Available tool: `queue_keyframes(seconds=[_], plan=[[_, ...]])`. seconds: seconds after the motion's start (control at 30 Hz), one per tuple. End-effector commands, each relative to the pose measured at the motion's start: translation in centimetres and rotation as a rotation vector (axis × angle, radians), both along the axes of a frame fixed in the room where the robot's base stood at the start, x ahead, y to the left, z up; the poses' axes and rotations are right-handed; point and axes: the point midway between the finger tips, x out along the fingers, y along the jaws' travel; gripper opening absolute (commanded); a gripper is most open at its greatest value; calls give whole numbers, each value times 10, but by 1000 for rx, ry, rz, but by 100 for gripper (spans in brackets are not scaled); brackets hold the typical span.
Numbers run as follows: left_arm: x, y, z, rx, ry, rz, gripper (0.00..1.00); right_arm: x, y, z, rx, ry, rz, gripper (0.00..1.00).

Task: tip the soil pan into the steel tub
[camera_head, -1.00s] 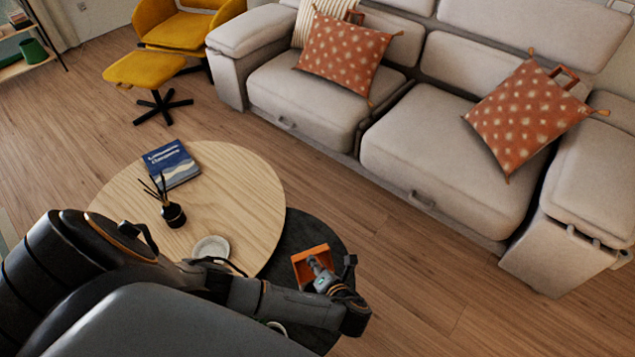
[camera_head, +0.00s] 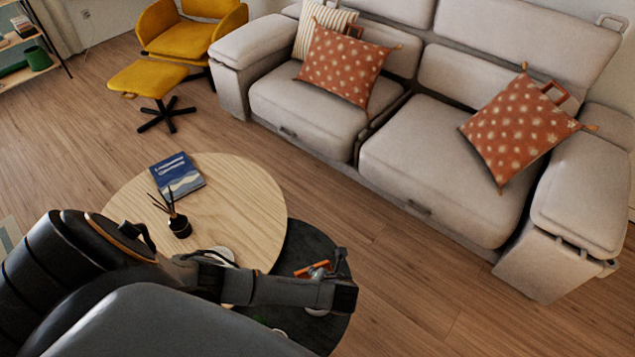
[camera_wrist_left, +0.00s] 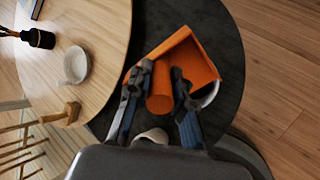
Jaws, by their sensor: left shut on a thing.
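My left gripper (camera_wrist_left: 160,98) is shut on the handle of the orange soil pan (camera_wrist_left: 190,62), with a finger on each side of it. The pan is above the dark round table (camera_wrist_left: 226,28) in the left wrist view. In the head view only a thin orange edge of the pan (camera_head: 313,268) shows beside my left gripper (camera_head: 330,270), so it looks tilted. A pale curved rim (camera_wrist_left: 210,95) shows partly under the pan, perhaps the steel tub; the rest is hidden. I cannot make out any soil. My right gripper is out of view.
The pale wooden table (camera_head: 245,200) holds a blue book (camera_head: 177,175), a reed diffuser (camera_head: 179,226) and a white dish (camera_wrist_left: 76,65). The grey sofa (camera_head: 440,180) stands behind. Bare floor (camera_head: 420,290) lies right of the dark table.

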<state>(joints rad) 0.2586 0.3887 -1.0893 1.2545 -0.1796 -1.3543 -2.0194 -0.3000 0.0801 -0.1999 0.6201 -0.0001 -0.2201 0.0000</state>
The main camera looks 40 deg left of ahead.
Motion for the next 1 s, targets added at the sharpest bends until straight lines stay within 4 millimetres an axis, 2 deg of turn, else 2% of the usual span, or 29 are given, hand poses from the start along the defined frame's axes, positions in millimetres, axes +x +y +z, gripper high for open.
queue_keyframes(seconds=[0.3,0.57,0.73,1.0], plan=[[1,2,15,-188,112,5,0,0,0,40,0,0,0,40],[1,1,13,-290,175,2,0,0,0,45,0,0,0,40],[2,3,20,-388,232,5,0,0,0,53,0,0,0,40],[1,2,22,-549,333,2,0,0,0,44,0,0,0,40]])
